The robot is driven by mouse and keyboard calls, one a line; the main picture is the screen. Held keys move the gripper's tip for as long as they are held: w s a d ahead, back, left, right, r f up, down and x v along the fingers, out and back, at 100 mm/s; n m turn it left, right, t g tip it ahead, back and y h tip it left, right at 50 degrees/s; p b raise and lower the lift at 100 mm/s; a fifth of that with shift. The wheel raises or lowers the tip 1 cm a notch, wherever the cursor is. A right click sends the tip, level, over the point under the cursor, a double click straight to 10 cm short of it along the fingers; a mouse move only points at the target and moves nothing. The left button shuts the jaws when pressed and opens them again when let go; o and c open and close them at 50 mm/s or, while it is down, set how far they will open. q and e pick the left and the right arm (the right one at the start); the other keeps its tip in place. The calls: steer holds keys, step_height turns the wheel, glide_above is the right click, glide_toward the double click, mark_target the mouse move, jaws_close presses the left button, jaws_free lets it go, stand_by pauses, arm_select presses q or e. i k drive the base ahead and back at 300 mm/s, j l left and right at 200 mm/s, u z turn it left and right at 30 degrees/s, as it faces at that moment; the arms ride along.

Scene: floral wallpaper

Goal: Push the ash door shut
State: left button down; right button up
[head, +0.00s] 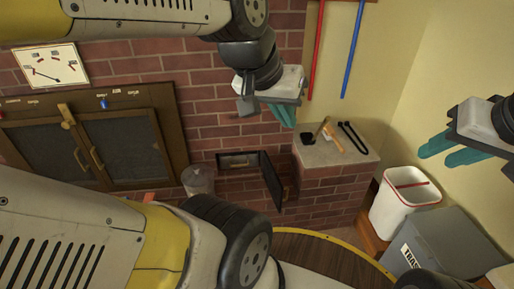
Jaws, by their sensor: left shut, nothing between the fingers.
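The ash door (271,182) is a small dark panel low in the brick wall. It stands swung open, out from the right side of its opening (239,161). Inside the opening something pale shows, too small to tell. My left gripper (284,115), with teal fingers, is shut and empty. In the head view it appears above the ash door and apart from it. My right gripper (434,156) is at the right edge, far from the door, with its two teal fingers apart and nothing between them.
A brick ledge (356,156) right of the door holds a brush (328,133) and black tongs (354,137). A white bin (404,205) and a grey trash box (449,243) stand at right. A glass-like container (197,181) is left of the opening. Wooden cabinet doors (122,147) are at left.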

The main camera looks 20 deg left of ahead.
mark_target(274, 184)
steer(key=u, duration=2.3)
steer(key=i+l+z, duration=0.1)
steer(key=z, duration=0.35)
steer(key=i+l+z, duration=0.1)
steer(key=z, duration=0.35)
steer(key=i+z, duration=0.2)
steer(key=z, duration=0.2)
